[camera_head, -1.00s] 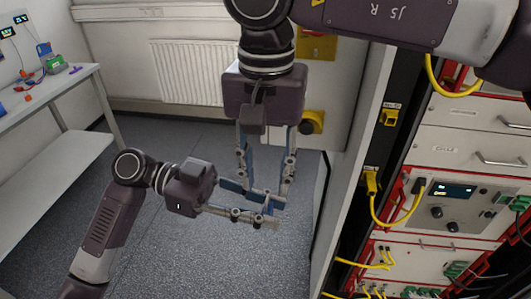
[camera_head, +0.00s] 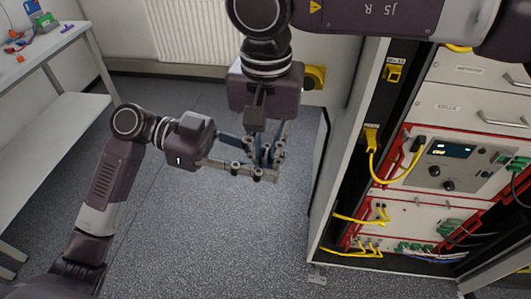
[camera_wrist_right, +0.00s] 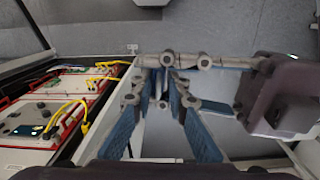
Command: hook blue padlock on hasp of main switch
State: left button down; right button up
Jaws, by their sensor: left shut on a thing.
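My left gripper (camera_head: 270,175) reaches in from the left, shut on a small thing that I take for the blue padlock. The padlock is hidden among the fingers and cannot be told from their blue pads. My right gripper (camera_head: 262,163) hangs from above with its fingers crossing the left fingertips; they also converge in the right wrist view (camera_wrist_right: 161,78). Whether they touch or grip anything there is unclear. The main switch (camera_head: 314,77), yellow with a dark knob, is on the back wall panel behind the right gripper, partly covered. Its hasp cannot be made out.
A rack (camera_head: 440,215) with red frames, yellow cables and drawer handles stands at the right, its side panel near my right arm. A white table (camera_head: 40,50) with small items is at the left. A radiator (camera_head: 200,30) is at the back. The grey floor between is clear.

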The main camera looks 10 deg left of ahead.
pick_arm(q)
jog(key=c, duration=1.5)
grip_release()
jog(key=shift+c, duration=0.2)
